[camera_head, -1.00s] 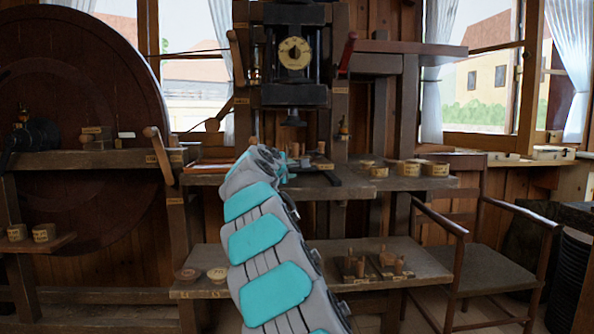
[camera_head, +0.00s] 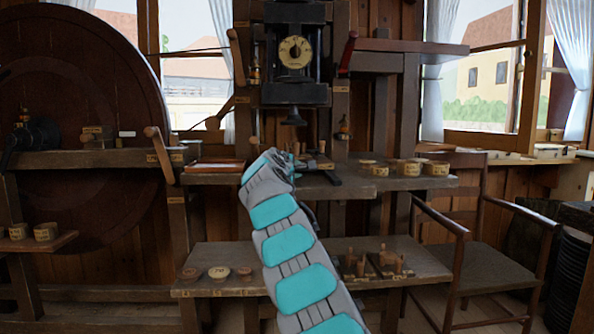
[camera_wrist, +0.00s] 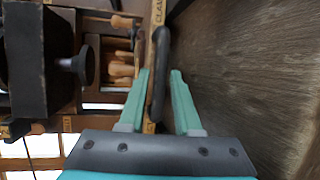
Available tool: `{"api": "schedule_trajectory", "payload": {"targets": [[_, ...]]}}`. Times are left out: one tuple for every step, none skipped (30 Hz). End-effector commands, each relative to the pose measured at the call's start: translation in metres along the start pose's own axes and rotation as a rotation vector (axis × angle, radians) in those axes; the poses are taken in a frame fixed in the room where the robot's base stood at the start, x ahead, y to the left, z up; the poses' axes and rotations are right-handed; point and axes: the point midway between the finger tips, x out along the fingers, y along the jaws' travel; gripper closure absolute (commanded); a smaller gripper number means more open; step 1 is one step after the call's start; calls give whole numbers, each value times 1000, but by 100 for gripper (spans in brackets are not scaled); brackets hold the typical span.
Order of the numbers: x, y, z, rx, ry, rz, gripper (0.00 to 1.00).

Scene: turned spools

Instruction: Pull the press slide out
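The press (camera_head: 295,75) stands at the back of the bench, with a round dial and a dark foot below. A dark bar (camera_head: 333,179) lies at the bench front; I cannot tell if it belongs to the press slide. My gripper is mostly hidden behind my arm in the head view. In the wrist view my gripper (camera_wrist: 160,92) is open, its teal fingers apart. A dark rounded handle (camera_wrist: 158,70) lies between the fingers, closer to the left one, with a gap to the right one. The press foot (camera_wrist: 78,66) shows at left there.
The bench top (camera_head: 400,184) carries several labelled round pieces at right. A lower shelf (camera_head: 340,250) holds discs and pegged blocks. A wooden chair (camera_head: 480,230) stands at right, and a large dark wheel (camera_head: 85,110) at left. A wooden strip with a partly readable label (camera_wrist: 157,14) runs beside the handle.

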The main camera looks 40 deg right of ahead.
Motion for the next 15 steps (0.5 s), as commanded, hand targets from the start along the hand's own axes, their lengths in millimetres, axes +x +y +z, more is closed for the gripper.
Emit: {"api": "schedule_trajectory", "payload": {"targets": [[0, 0, 0, 0, 0, 0, 68], [0, 0, 0, 0, 0, 0, 68], [0, 0, 0, 0, 0, 0, 68], [0, 0, 0, 0, 0, 0, 70], [0, 0, 0, 0, 0, 0, 74], [0, 0, 0, 0, 0, 0, 78], [0, 0, 0, 0, 0, 0, 81], [0, 0, 0, 0, 0, 0, 85], [0, 0, 0, 0, 0, -1, 89], [0, 0, 0, 0, 0, -1, 93], [0, 0, 0, 0, 0, -1, 96], [0, 0, 0, 0, 0, -1, 100], [0, -1, 0, 0, 0, -1, 100], [0, -1, 0, 0, 0, -1, 100], [0, -1, 0, 0, 0, -1, 100]]}}
